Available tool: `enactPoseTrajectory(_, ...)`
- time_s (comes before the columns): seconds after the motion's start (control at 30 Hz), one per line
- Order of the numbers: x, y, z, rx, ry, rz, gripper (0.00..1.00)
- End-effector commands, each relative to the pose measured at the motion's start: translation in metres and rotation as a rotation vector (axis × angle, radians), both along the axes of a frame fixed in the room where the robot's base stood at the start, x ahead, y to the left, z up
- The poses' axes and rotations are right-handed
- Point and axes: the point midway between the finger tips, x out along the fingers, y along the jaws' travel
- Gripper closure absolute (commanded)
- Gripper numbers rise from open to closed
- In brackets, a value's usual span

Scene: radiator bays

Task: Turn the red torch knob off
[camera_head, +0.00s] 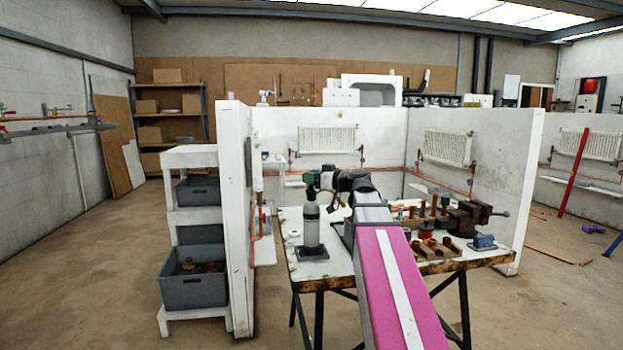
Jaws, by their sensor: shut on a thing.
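The torch is a grey gas bottle (311,224) standing upright in a dark square base near the left end of the workbench (292,262). My arm reaches over the bench from the lower right. My gripper (312,182) is at the torch's head, on top of the bottle, and is shut there. The red knob does not show clearly; it is small and hidden by my gripper. I cannot see how far the knob is turned.
A vise (468,217) and a wooden block with copper fittings (436,250) take up the right of the bench. A blue tool (484,242) lies at its right end. A white partition (236,215) and shelves with grey bins (194,288) stand to the left.

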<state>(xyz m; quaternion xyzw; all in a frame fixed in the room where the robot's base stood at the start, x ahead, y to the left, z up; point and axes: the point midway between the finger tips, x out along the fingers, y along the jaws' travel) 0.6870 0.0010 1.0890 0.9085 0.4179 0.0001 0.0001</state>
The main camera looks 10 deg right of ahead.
Motion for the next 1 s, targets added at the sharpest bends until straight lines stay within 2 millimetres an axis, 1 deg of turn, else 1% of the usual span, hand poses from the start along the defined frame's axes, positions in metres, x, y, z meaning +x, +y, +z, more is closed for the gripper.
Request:
enactPoseTrajectory(0.27,-0.0005,0.0002,-0.0001,0.001,0.000,-0.081,0.90)
enactPoseTrajectory(0.7,0.0003,0.0000,0.0000,0.001,0.001,-0.091,0.90)
enactPoseTrajectory(0.73,0.0003,0.0000,0.0000,0.001,0.001,-0.091,0.57)
enactPoseTrajectory(0.77,0.0003,0.0000,0.0000,0.001,0.001,-0.091,0.47)
enactPoseTrajectory(0.8,0.0003,0.0000,0.0000,0.001,0.001,-0.091,0.42)
enactPoseTrajectory(1.0,0.0001,0.0000,-0.0001,0.000,0.000,-0.091,0.42)
